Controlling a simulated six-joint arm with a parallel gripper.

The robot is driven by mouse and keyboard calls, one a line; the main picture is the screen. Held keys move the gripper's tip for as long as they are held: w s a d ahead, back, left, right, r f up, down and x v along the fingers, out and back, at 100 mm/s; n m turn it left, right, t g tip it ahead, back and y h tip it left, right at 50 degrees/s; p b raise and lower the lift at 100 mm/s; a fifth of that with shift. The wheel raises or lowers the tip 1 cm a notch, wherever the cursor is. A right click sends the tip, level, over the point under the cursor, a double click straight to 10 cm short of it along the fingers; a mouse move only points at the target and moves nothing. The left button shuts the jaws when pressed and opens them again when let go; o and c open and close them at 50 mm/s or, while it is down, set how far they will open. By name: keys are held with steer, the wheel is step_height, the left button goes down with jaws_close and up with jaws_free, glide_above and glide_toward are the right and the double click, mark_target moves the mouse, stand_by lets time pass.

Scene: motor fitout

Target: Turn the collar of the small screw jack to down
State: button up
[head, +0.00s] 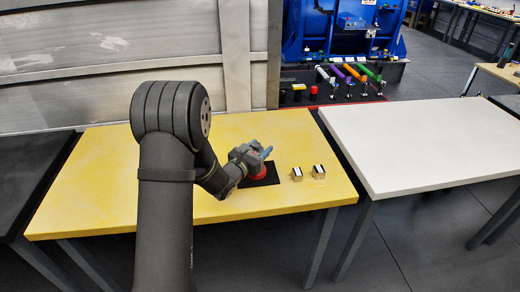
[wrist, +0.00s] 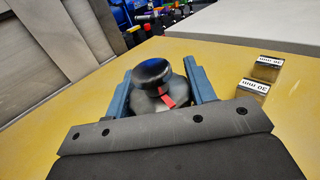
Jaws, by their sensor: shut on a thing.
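In the wrist view the jack shows as a dark round cap (wrist: 151,72) above a wider grey collar (wrist: 150,104) with a red mark (wrist: 168,100). My gripper (wrist: 160,76) has its blue fingers on either side of the collar and is shut on it. The collar's lower part and the jack's foot are hidden by my gripper in the wrist view.
Two small blocks with white labels, one (head: 297,174) nearer and one (head: 318,171) farther right, stand right of the mat. The yellow table (head: 95,200) is clear on the left. A white table (head: 430,140) stands to the right across a gap. A metal wall (head: 120,60) rises behind.

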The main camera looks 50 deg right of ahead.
steer(key=shift+w+n+t, duration=0.1)
steer(key=shift+n+t, duration=0.9)
steer(key=shift+t, duration=0.6)
steer(key=o, duration=1)
steer(key=v, duration=1.7)
steer(key=shift+a+r, duration=0.2)
steer(key=shift+r, duration=0.1)
